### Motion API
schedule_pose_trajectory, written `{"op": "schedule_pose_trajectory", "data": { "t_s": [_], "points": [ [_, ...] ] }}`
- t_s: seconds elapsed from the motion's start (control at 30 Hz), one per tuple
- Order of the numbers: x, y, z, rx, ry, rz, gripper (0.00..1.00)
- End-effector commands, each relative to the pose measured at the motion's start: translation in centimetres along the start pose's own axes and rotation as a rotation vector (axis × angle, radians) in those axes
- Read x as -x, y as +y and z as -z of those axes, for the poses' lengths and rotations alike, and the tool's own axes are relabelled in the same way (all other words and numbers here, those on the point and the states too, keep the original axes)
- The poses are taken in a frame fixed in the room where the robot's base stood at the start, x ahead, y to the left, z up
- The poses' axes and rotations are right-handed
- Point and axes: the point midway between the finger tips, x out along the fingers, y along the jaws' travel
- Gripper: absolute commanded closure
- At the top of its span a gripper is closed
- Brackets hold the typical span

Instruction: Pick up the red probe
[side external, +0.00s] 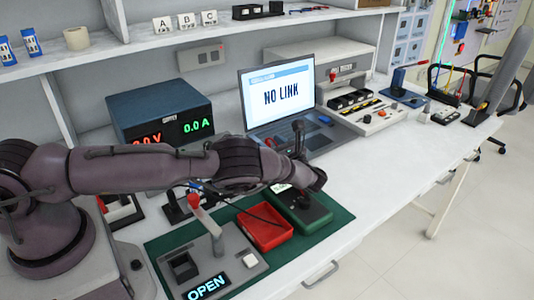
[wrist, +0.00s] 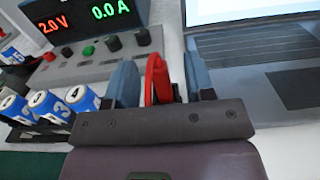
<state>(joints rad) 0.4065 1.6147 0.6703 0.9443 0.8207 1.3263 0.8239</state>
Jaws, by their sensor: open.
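The red probe (wrist: 157,78) stands up between the two blue-grey fingers of my gripper (wrist: 160,82) in the wrist view. The fingers are apart, with a gap visible on each side of the probe, wider on the right. A dark piece shows just right of the probe. How deep the probe sits between the fingers is hard to tell. In the side view, a small red bit (side external: 268,142) shows just behind my arm, in front of the laptop; it may be the probe. My arm hides most of that spot and the fingertips are not clear there.
A power supply (side external: 160,110) stands back left, and an open laptop (side external: 281,95) reading "NO LINK" behind the arm. Blue-and-white cells (wrist: 48,105) sit left of my gripper. A green mat (side external: 325,238) carries a red tray (side external: 265,232) and a grey lever box (side external: 215,265).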

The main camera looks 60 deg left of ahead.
Motion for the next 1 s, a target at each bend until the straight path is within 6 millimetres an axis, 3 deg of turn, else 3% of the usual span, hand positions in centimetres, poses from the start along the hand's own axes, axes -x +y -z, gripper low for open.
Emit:
{"op": "schedule_pose_trajectory", "data": {
  "t_s": [0.2, 0.5, 0.7, 1.0],
  "points": [
    [-3.1, 0.2, 0.1, 0.002, -0.001, -0.002, 0.51],
    [-3.5, 0.1, 0.1, 0.002, 0.000, 0.000, 0.51],
    [-3.5, 0.2, 0.1, 0.002, 0.001, -0.001, 0.97],
    [-3.5, 0.1, 0.1, 0.003, 0.001, -0.001, 1.00]
  ]
}}
